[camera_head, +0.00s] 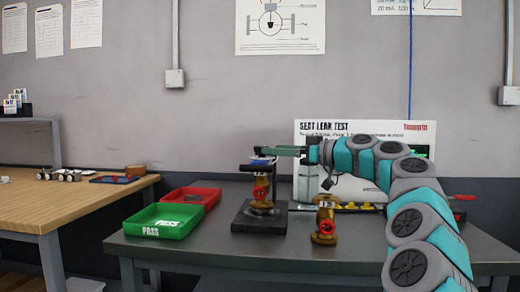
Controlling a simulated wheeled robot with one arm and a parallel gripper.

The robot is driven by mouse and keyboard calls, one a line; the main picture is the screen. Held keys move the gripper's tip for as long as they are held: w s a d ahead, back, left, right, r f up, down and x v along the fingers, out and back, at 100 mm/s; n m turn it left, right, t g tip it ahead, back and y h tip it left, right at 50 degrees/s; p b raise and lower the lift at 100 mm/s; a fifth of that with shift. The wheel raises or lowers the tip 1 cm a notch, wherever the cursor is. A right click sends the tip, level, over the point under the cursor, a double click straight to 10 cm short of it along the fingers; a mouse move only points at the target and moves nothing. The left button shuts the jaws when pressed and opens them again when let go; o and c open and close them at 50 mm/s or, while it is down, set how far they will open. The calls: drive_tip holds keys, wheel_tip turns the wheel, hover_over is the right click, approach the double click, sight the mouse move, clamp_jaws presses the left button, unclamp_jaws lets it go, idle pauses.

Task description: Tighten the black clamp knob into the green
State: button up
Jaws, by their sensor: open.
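A black clamp stand (258,219) stands on the dark table with a brass valve (261,190) upright on its base. The valve has a red part low on its front and a label. The black upper part of the clamp (252,168) sits just above the valve. My gripper (268,151) reaches in from the right at the clamp's top, its green fingers level and open. The black clamp knob is not clear behind or between the fingers, and I cannot tell whether they touch it. No green mark on the clamp can be made out.
A second brass valve (324,222) stands right of the clamp. A green PASS tray (161,222) and a red tray (191,197) lie left. A white SEAT LEAK TEST panel (310,136) stands behind, partly hidden by my arm. A wooden bench (60,200) is far left.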

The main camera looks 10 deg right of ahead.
drive_tip(key=x, duration=0.5)
drive_tip(key=shift+w+a+p, duration=0.2)
drive_tip(key=shift+p, duration=0.2)
clamp_jaws()
drive_tip(key=shift+f+b, duration=0.2)
drive_tip(key=shift+b, duration=0.25)
